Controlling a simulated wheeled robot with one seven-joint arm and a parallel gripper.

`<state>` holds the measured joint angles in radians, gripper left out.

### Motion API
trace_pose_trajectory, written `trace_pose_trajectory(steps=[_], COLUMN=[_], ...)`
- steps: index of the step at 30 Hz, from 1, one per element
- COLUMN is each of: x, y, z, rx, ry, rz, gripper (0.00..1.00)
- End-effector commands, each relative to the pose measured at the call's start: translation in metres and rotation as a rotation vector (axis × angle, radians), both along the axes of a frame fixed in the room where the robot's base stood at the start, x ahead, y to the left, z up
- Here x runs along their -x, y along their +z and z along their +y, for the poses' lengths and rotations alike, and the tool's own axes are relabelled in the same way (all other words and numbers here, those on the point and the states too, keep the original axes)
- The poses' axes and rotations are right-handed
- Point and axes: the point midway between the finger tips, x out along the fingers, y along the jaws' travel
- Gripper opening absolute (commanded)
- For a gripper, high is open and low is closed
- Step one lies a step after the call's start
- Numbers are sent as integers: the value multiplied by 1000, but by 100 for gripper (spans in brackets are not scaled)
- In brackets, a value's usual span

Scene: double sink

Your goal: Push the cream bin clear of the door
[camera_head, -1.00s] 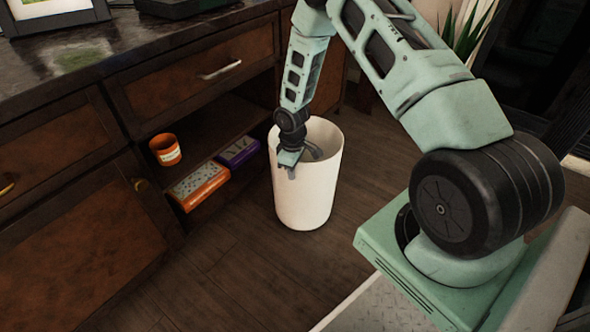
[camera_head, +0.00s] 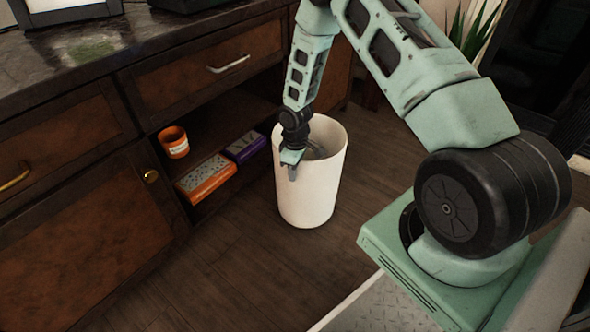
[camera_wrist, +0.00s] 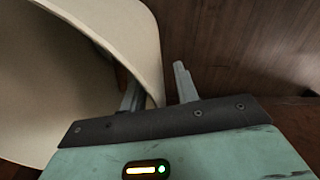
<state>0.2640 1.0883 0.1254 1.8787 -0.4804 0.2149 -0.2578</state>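The cream bin (camera_head: 312,190) stands upright on the dark wood floor, in front of the right end of the cabinet's open shelf. A brown cabinet door (camera_head: 334,80) shows partly behind it, its lower part hidden by the bin. My gripper (camera_head: 291,168) is at the bin's near left rim, pointing down. In the wrist view my gripper (camera_wrist: 158,88) has one finger inside the bin and one outside. The bin's wall (camera_wrist: 146,50) passes between the fingers, with a gap to the outer finger. Whether the inner finger touches the wall is unclear.
The open shelf left of the bin holds an orange cup (camera_head: 174,142), an orange box (camera_head: 206,180) and a purple box (camera_head: 245,147). A closed cabinet door (camera_head: 85,235) with a brass knob is at left. Bare floor (camera_head: 235,275) lies in front. A plant (camera_head: 470,30) stands behind.

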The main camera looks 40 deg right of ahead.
Motion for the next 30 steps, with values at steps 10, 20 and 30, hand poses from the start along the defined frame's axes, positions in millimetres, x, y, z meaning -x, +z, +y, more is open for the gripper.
trace_pose_trajectory(steps=[10, 20, 30], x=[-2, -2, -2], y=[47, 125, 170], z=[-2, -2, -2], rx=[1, 1, 0], ry=[-2, -1, 0], rz=[-4, -3, 0], gripper=[30, 30, 30])
